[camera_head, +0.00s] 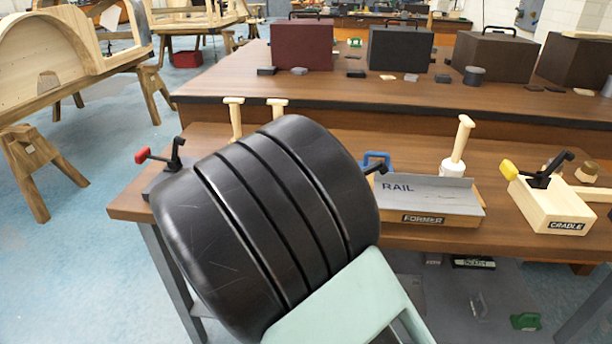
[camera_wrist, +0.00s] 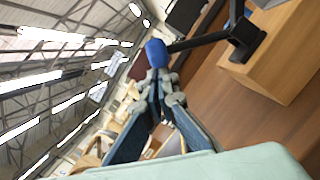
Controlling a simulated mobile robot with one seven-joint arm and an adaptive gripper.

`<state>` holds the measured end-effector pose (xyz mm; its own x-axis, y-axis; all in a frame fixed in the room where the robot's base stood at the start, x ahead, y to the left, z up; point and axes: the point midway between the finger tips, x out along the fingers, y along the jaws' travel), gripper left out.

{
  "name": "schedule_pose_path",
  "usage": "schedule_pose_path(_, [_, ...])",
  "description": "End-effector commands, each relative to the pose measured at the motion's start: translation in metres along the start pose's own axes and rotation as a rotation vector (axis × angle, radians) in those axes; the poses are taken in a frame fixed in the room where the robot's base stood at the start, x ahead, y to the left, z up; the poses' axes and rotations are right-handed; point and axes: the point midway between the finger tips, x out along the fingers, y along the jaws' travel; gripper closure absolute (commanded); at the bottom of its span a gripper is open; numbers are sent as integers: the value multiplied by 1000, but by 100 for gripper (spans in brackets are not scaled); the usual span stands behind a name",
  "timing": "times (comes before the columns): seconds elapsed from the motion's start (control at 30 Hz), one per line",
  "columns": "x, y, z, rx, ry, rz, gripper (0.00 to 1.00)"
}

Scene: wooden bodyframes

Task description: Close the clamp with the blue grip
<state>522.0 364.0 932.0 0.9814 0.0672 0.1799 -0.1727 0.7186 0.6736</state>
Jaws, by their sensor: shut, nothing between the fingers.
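The clamp's blue grip (camera_wrist: 156,52) shows in the wrist view, at the end of a dark lever that runs right to a black clamp body (camera_wrist: 246,40) on a wooden block (camera_wrist: 275,62). My gripper (camera_wrist: 160,78) is shut and empty, its fingertips together just below the blue grip in the picture. I cannot tell whether they touch it. In the head view my dark arm hides the gripper and most of this clamp. A black clamp part (camera_head: 379,168) and a blue piece (camera_head: 376,157) peek out by the former (camera_head: 436,218); I cannot tell if that blue is the grip.
A red-grip clamp (camera_head: 143,155) stands at the left on the bench. A yellow-grip clamp (camera_head: 510,170) sits on the cradle block (camera_head: 548,205) at the right. A grey rail (camera_head: 430,193) and a wooden-handled white tool (camera_head: 458,155) are by the former. Dark boxes (camera_head: 400,50) stand behind.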

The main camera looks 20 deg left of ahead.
Motion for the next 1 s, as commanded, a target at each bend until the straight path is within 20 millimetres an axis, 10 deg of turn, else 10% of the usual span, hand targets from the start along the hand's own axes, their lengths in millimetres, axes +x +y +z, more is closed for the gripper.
schedule_pose_path(1.0, [17,0,68,625,-5,-157,100])
